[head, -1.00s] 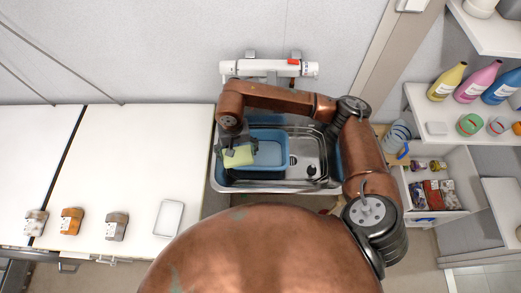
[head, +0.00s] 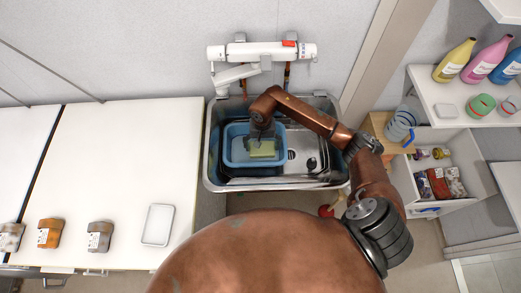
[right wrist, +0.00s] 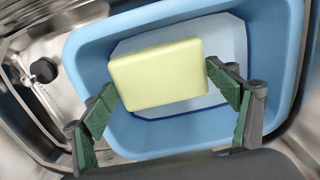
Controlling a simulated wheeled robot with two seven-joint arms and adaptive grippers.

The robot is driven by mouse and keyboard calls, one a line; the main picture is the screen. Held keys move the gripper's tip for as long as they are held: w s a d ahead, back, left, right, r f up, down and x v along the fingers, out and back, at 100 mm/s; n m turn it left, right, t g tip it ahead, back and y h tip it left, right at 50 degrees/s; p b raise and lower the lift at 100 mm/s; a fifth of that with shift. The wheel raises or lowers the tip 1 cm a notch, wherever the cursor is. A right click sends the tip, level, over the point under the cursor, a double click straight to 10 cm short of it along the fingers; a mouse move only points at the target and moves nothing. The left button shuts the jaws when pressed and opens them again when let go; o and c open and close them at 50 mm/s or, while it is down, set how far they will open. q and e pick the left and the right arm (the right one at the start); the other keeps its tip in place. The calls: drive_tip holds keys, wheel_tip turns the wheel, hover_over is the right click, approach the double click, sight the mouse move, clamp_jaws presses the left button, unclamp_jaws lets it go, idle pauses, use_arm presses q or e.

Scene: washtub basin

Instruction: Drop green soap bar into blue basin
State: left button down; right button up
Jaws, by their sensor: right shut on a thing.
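The soap bar (head: 262,151) is a pale yellow-green block. In the right wrist view the soap bar (right wrist: 158,75) is between both fingers of my right gripper (right wrist: 160,82), which touch its opposite sides. The blue basin (head: 228,150) stands in the metal sink. In the head view my right gripper (head: 262,136) and the soap are over the inside of the basin. In the right wrist view the basin wall (right wrist: 278,60) surrounds the soap. Whether the soap touches the basin floor cannot be told. My left gripper is not in view.
The metal sink (head: 322,180) has a drain to the right of the basin. A white tap (head: 262,52) is on the wall behind. Shelves with bottles stand right.

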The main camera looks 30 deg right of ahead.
sight(262, 151)
drive_tip(key=shift+f, duration=2.35)
drive_tip(key=shift+f+b, duration=0.55)
drive_tip(key=shift+b, duration=0.3)
drive_tip(key=o, duration=1.3)
drive_tip(key=shift+o, duration=0.2)
